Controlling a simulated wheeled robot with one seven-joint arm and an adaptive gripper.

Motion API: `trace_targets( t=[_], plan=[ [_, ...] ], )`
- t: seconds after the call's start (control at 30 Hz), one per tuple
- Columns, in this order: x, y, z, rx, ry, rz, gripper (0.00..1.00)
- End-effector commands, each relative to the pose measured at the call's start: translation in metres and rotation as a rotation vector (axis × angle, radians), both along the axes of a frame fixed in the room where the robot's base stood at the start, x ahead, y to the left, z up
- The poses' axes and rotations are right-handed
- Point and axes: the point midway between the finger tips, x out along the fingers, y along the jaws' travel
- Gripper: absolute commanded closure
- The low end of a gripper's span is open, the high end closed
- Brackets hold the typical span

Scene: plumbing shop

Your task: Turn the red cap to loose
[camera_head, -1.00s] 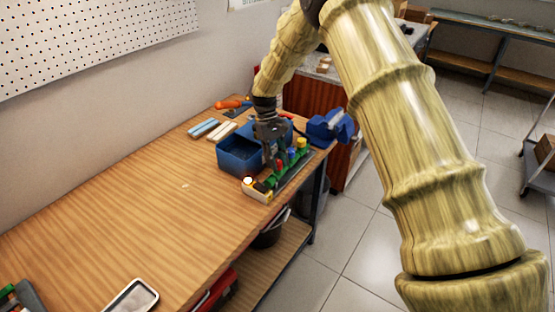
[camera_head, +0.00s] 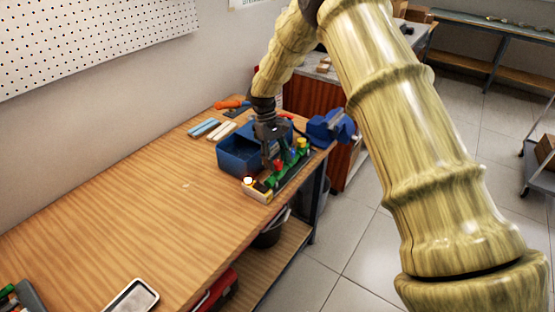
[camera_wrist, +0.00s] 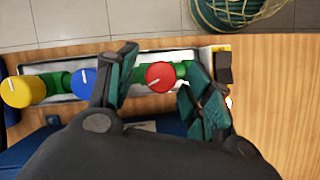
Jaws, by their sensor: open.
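The red cap (camera_wrist: 160,77) is round, with a white line across its top, and sits on the green fitting of a fixture (camera_wrist: 49,71) at the table's edge. In the wrist view my gripper (camera_wrist: 157,73) is open, with one finger left of the cap and one right of it. I see a gap on the left; the right finger is very close, and I cannot tell if it touches. A blue cap (camera_wrist: 83,82) and a yellow cap (camera_wrist: 20,91) are further left. In the head view my gripper (camera_head: 272,152) points down at the fixture, hiding part of it.
A blue bin (camera_head: 236,158) stands right behind the fixture, and a blue vise (camera_head: 331,126) is at the table's far end. Light blue and cream bars (camera_head: 212,129) and an orange-handled tool (camera_head: 231,104) lie beyond. The table's near middle is mostly clear.

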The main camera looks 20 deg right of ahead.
Motion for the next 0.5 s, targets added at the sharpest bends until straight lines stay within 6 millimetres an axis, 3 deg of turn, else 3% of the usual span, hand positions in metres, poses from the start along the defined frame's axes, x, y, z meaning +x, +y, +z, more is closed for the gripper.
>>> trace_targets(
  t=[0.27,0.5],
  plan=[
    [0.004,0.001,0.009,0.001,-0.002,0.000,0.49],
    [0.018,0.006,0.044,0.001,-0.003,-0.001,0.49]
  ],
)
